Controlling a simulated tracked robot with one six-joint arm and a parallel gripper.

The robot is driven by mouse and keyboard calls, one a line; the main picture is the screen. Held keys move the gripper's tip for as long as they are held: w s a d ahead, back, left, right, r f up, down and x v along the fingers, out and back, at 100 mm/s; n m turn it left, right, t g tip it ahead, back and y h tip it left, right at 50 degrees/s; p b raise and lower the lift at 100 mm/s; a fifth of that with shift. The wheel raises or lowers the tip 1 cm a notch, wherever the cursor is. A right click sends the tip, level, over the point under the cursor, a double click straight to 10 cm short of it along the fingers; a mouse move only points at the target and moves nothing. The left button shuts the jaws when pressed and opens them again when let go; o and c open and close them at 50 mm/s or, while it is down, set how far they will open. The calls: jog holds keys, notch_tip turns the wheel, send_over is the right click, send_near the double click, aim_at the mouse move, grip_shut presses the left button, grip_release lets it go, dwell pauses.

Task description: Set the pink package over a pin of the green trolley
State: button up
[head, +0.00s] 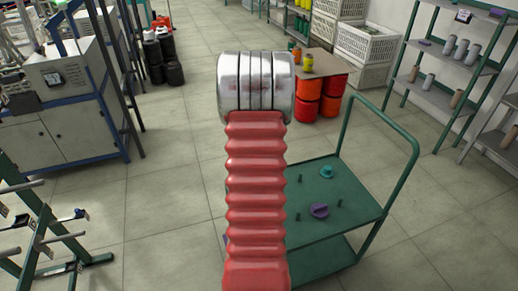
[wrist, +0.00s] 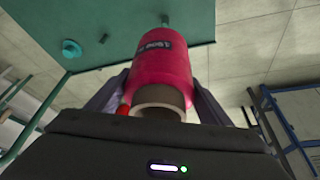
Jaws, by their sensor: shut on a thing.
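The pink package (wrist: 162,62) is a cone with a dark label and a pale brown core end facing the wrist camera. My gripper (wrist: 158,92) is shut on it, with a dark finger on each side. The green trolley (head: 350,190) stands front right in the head view, with short dark pins (head: 338,203) on its top deck. The trolley deck (wrist: 35,25) also fills the upper left of the wrist view. My arm hides the package and gripper in the head view.
A teal piece (head: 326,172) and a purple piece (head: 319,210) sit on the trolley deck. The trolley's green handle (head: 400,150) rises at its right. Red drums (head: 307,95), white crates (head: 365,45) and a shelf rack (head: 445,60) stand behind. A blue-framed machine (head: 75,110) is left.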

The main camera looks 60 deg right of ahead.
notch_tip(320, 180, down, 6)
dwell(0.5)
jog(key=shift+f, duration=2.95)
jog(key=shift+f, duration=0.1)
jog(key=shift+f, duration=1.15)
jog(key=o, duration=1.4)
jog(key=shift+c, duration=0.2)
jog(key=shift+a, duration=0.1)
